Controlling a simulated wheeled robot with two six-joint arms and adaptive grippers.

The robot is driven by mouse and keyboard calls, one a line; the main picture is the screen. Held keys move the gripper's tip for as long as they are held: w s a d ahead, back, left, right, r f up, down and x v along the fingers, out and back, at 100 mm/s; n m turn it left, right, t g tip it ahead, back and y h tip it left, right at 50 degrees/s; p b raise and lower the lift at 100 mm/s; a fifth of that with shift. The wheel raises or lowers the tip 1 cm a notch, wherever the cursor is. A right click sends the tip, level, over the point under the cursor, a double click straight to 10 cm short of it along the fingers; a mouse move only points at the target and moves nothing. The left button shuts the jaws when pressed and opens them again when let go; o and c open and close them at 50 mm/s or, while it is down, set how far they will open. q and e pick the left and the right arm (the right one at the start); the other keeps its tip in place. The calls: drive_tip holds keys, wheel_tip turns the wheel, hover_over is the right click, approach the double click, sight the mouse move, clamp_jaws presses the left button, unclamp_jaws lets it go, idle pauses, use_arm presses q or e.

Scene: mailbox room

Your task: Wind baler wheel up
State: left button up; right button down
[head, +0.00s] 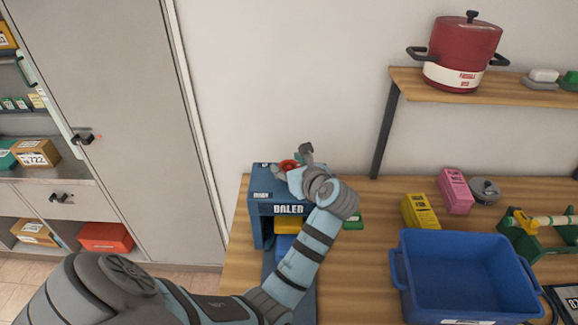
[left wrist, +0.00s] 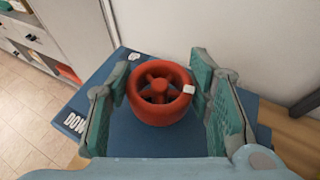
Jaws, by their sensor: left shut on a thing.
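The blue baler (head: 257,205) stands at the left end of the wooden table, with a "BALER" label on its front. Its red spoked wheel (head: 289,164) sits on top, partly hidden by my left gripper (head: 292,162). In the left wrist view the wheel (left wrist: 160,108) lies between the two teal-padded fingers of my left gripper (left wrist: 163,88), which is shut on it. A white mark shows on the right of the wheel's rim. A label starting "DOW" (left wrist: 75,122) is on the baler's top at the left. My right gripper is not in view.
A blue bin (head: 402,275) stands on the table at right. Behind it are a yellow box (head: 421,212) and a pink box (head: 455,190). A red pot (head: 462,50) stands on the shelf above. A grey cabinet door (head: 115,120) is at left.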

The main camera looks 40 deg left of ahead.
use_arm(q)
drive_tip(key=n+g+y, duration=0.1)
drive_tip(key=n+g, duration=0.2)
drive_tip(key=g, duration=0.1)
drive_tip(key=shift+w+n, duration=0.1)
drive_tip(key=shift+n, duration=0.2)
drive_tip(key=shift+n+g+b, duration=0.5)
drive_tip(key=shift+n+g, duration=0.4)
drive_tip(key=shift+g, duration=0.2)
drive_tip(key=n+g+b, duration=0.2)
drive_tip(key=g+b, duration=0.1)
drive_tip(key=shift+f+n, duration=0.2)
drive_tip(key=shift+n, duration=0.2)
drive_tip(key=shift+r+n+g+h+b, duration=0.1)
drive_tip(key=shift+n+g+h+b, duration=0.2)
drive_tip(key=shift+n+g+b, duration=0.5)
drive_tip(key=o, duration=1.2)
drive_tip(key=shift+s+a, duration=0.1)
drive_tip(key=shift+s, duration=0.1)
drive_tip(key=shift+a, duration=0.1)
